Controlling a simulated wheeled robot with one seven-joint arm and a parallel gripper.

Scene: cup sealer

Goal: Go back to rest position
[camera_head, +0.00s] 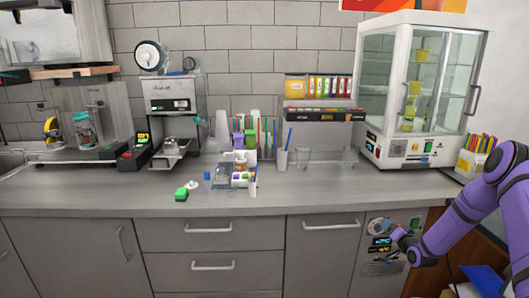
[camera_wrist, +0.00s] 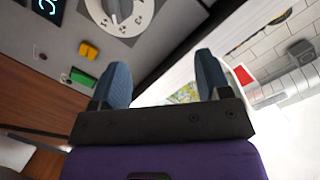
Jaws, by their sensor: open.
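My purple arm (camera_head: 468,208) comes in from the right in the head view and bends down in front of the counter. My gripper (camera_head: 395,232) is low, by the control panel below the counter's right end. In the wrist view, my gripper (camera_wrist: 161,80) has its two blue-grey fingers spread apart, with nothing between them. A panel with a round dial (camera_wrist: 118,12) lies beyond the fingers at the upper left. I cannot tell how close the fingertips are to it.
The grey counter (camera_head: 320,187) holds a silver machine (camera_head: 175,95), a cup and utensil organizer (camera_head: 243,160) and a glass display cabinet (camera_head: 415,95). A green-topped item (camera_head: 181,194) lies near the front edge. Drawers (camera_head: 212,262) and a brown side panel (camera_head: 418,280) are below.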

